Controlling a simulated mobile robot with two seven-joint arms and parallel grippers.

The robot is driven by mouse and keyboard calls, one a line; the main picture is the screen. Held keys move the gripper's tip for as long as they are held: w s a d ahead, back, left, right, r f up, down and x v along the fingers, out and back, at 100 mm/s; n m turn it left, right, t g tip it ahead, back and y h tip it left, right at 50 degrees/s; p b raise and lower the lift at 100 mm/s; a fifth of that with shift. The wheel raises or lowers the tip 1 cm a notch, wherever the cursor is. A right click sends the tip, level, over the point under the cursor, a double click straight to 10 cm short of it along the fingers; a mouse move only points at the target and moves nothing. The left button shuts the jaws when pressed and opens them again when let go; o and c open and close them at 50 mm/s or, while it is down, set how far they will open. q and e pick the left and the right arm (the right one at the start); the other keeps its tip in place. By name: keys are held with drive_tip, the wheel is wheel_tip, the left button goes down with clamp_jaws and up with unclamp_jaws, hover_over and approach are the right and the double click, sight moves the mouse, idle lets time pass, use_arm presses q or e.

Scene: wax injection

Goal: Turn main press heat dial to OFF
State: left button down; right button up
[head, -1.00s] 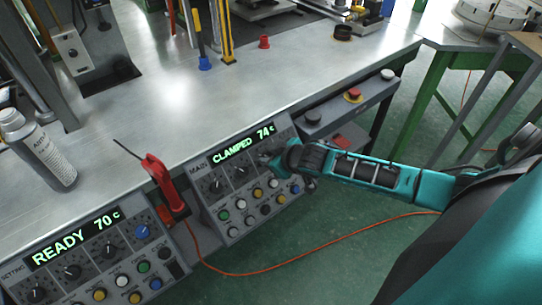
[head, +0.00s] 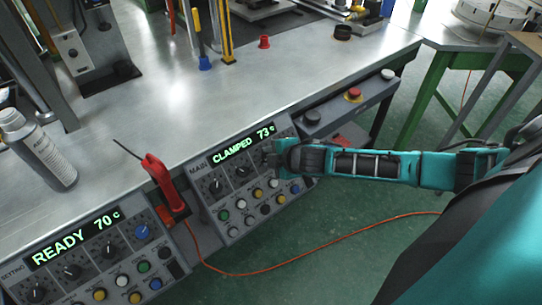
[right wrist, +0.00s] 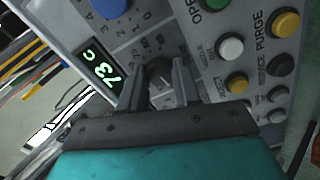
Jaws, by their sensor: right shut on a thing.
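The main press panel (head: 207,202) stands at the front edge of the bench, and its display (head: 243,145) reads CLAMPED 73 C. Below the display is a row of dark dials. My right gripper (head: 270,159) is at the right part of this row and covers a dial there. In the right wrist view the gripper (right wrist: 160,78) is shut on a dark dial (right wrist: 160,92), beside the display's 73 C end (right wrist: 101,68). Its pointer setting cannot be read. A blue dial (right wrist: 108,5) sits beyond it. My left gripper is not in view.
A second panel (head: 95,262) at the left reads READY 70 C. A red-handled tool (head: 160,180) stands between the panels, with an orange cable (head: 300,262) on the floor. Coloured buttons lie close beside the gripped dial. A red button box (head: 352,95) is further right.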

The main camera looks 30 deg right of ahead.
drive_tip(key=shift+n, duration=2)
drive_tip(key=o, duration=1.1)
drive_tip(key=shift+c, duration=0.2)
drive_tip(key=v, duration=1.2)
drive_tip(key=shift+s+r, duration=0.3)
